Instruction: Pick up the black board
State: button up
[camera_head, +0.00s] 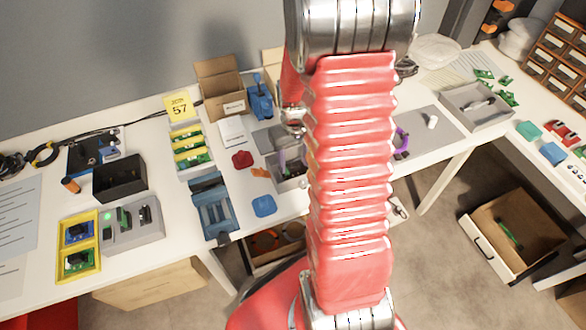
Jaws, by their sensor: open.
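A flat dark board (84,156) with small parts on it lies at the back left of the white table, behind an open black box (113,184). It looks like the black board, but it is too small to be sure. My red ribbed arm rises through the middle of the picture and hides part of the table. My gripper is not clearly visible; the arm seems to cover it.
A yellow tray (79,244), a grey tray (131,223), a blue vise-like tool (213,207), and a small carton (222,90) stand on the table. A grey bin (476,106) is at right. An open drawer (505,240) juts out below right.

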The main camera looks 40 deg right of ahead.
dwell(0.4)
jog(key=c, duration=1.2)
